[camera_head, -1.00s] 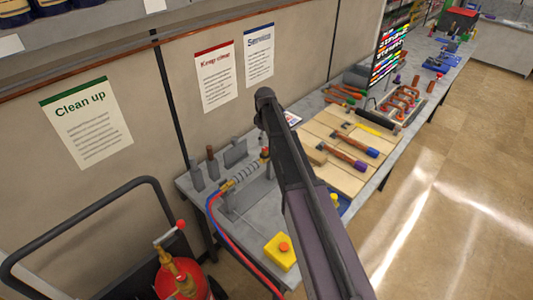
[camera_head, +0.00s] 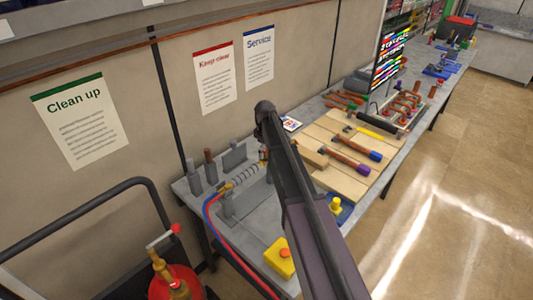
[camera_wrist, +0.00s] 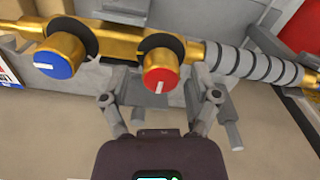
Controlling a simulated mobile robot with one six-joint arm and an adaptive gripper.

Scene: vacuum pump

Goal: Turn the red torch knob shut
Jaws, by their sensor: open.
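In the wrist view the red torch knob (camera_wrist: 160,76) sits on the brass torch body (camera_wrist: 110,34), with a white mark on its face that runs nearly upright. A blue knob (camera_wrist: 59,60) is on the same body to its left, and the ribbed grey grip (camera_wrist: 255,66) is to its right. My gripper (camera_wrist: 162,97) is open, one finger on each side below the red knob. I cannot tell whether either finger touches it. In the head view the torch's ribbed grip (camera_head: 245,175) is on the bench, and my arm hides the gripper.
Red and blue hoses (camera_head: 218,225) run from the torch over the bench edge. A yellow box with a red button (camera_head: 280,257) stands at the front. A wooden board (camera_head: 350,178) with tools lies to the right. A red cylinder (camera_head: 175,282) stands lower left.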

